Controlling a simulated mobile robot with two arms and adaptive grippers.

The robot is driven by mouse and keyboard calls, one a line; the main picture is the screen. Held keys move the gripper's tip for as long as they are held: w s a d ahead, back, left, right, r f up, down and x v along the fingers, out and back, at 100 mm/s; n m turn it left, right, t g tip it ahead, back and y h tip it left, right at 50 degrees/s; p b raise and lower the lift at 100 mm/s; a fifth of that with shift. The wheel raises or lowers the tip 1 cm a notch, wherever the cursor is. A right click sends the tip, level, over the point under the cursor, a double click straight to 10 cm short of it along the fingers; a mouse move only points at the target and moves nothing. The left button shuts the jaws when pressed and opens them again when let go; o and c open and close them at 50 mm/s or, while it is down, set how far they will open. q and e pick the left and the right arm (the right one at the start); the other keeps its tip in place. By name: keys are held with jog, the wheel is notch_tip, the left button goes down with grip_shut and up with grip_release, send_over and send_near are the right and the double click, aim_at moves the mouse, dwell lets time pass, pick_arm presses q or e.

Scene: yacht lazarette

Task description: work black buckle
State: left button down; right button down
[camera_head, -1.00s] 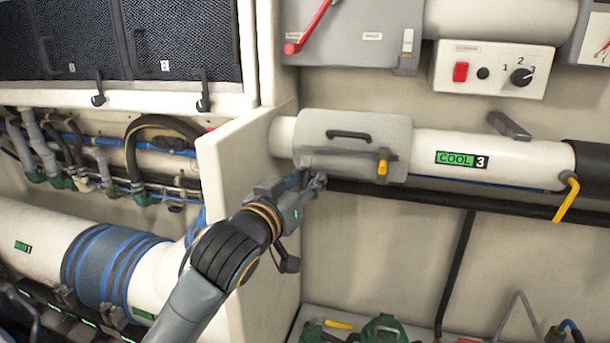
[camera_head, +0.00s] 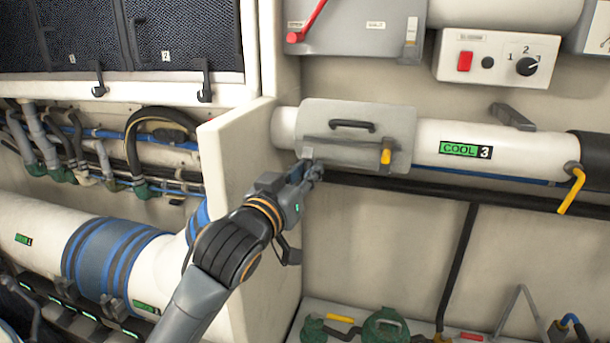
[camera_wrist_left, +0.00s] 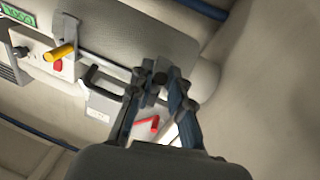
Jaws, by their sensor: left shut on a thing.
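A grey curved cover (camera_head: 318,118) with a black handle (camera_head: 352,125) wraps the white pipe marked COOL 3. A dark bar and a yellow lever (camera_head: 385,157) are along its lower part. My left gripper (camera_head: 310,172) is at the cover's lower left corner. In the left wrist view its fingers (camera_wrist_left: 160,80) close on a small dark piece (camera_wrist_left: 160,77) at the end of the bar, probably the black buckle. The fingers hide most of it. The cover (camera_wrist_left: 120,30) also shows there. My right gripper is not in view.
A pale partition (camera_head: 235,150) stands just left of the cover. A black pipe (camera_head: 430,192) runs under the white pipe. A grey box (camera_head: 350,30) with a red lever and a switch panel (camera_head: 497,58) are above. Green fittings (camera_head: 385,325) lie below.

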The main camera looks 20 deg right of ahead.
pick_arm(q)
jog(key=c, duration=1.4)
grip_release()
jog(key=shift+s+d, duration=0.1)
jog(key=shift+o, duration=0.2)
jog(key=shift+d, duration=0.1)
jog(key=shift+s+a, duration=0.15)
jog(key=shift+a, duration=0.1)
jog(key=v, duration=1.1)
jog(key=shift+s, duration=0.3)
jog(key=shift+a, duration=0.1)
